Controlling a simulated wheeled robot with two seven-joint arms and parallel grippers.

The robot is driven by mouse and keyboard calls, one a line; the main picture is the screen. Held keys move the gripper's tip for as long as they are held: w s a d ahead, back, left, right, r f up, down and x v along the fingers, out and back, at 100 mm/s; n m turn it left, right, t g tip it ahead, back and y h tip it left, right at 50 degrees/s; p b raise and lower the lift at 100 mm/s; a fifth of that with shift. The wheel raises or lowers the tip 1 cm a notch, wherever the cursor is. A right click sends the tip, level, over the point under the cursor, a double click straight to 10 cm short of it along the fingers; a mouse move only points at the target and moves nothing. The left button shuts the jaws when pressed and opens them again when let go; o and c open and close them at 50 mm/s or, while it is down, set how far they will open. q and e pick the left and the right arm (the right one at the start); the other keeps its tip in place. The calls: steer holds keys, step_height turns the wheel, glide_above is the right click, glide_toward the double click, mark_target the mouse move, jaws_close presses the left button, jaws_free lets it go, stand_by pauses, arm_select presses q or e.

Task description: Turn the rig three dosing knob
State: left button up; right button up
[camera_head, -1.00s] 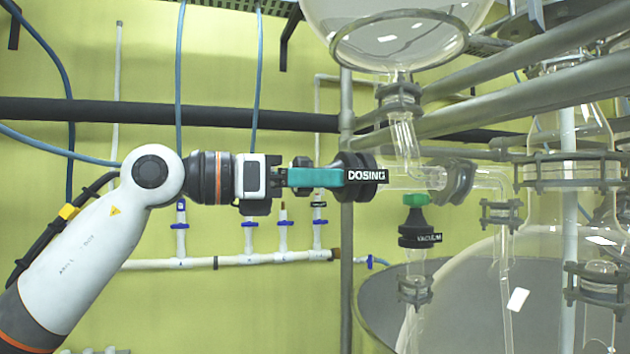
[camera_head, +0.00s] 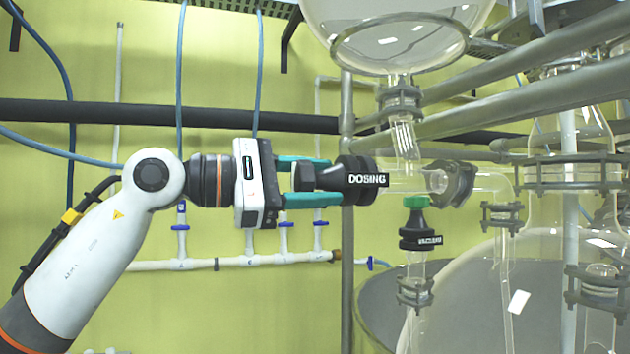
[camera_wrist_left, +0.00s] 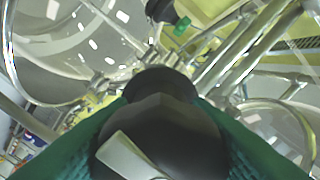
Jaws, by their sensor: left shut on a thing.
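The dosing knob (camera_head: 360,179) is black with a white "DOSING" label and sits at the left end of a horizontal glass tube. My left gripper (camera_head: 318,181) reaches it from the left, with one green finger above and one below its narrower stem. The gripper is shut on the knob. In the left wrist view the black knob (camera_wrist_left: 160,125) fills the lower middle between the green fingers. My right gripper is not in view.
A vacuum valve (camera_head: 420,238) with a green top stands below the tube. A large glass vessel (camera_head: 400,35) hangs above. Grey metal bars (camera_head: 530,98) cross at the right. White pipes with blue taps (camera_head: 220,262) run along the yellow wall.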

arm_select(q)
steer(key=shift+f+m, duration=0.15)
steer(key=shift+m, duration=0.45)
steer(key=shift+m, duration=0.3)
steer(key=o, duration=1)
steer(key=shift+a, duration=0.15)
steer(key=shift+a, duration=0.3)
steer(key=b+v, duration=0.3)
steer(key=v, duration=0.8)
steer(key=shift+b, duration=0.4)
steer(key=shift+s+a, duration=0.1)
